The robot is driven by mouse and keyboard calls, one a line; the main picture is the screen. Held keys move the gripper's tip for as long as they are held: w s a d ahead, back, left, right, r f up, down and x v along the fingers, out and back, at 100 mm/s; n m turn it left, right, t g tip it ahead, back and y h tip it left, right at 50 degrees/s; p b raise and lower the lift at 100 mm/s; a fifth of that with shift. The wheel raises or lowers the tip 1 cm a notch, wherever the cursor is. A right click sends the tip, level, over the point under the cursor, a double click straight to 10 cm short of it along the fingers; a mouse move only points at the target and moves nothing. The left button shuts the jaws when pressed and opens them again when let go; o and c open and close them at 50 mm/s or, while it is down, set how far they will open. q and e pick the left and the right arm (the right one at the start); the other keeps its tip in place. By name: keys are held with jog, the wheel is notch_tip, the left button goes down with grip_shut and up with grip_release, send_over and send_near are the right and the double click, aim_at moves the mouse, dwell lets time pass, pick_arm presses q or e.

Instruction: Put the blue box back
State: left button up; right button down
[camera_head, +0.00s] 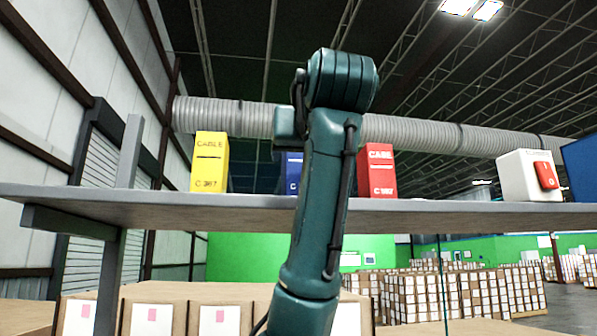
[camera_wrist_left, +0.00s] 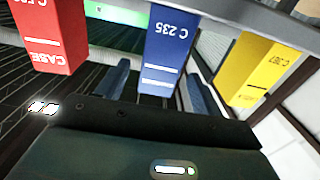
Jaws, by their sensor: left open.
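The blue box (camera_head: 291,172) stands on the shelf between a yellow box and a red box, mostly hidden behind my left arm in the head view. In the left wrist view the blue box (camera_wrist_left: 168,48) appears upside down, with "C 235" on its face. My left gripper (camera_wrist_left: 158,72) is open, one finger toward each side of the blue box. I cannot tell whether the fingers touch it or how far they reach along it. In the head view the fingers are hidden behind my arm. My right gripper is not in view.
The yellow box (camera_head: 210,162) and the red box (camera_head: 377,170) stand upright on the grey shelf (camera_head: 130,203). A white box with a red switch (camera_head: 518,177) and a blue object (camera_head: 582,168) are at the right. Cartons (camera_head: 190,300) are below the shelf.

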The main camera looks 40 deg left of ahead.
pick_arm(q)
jog(key=v, duration=0.4)
jog(key=shift+s+d+b, duration=0.15)
jog(key=shift+b, duration=0.2)
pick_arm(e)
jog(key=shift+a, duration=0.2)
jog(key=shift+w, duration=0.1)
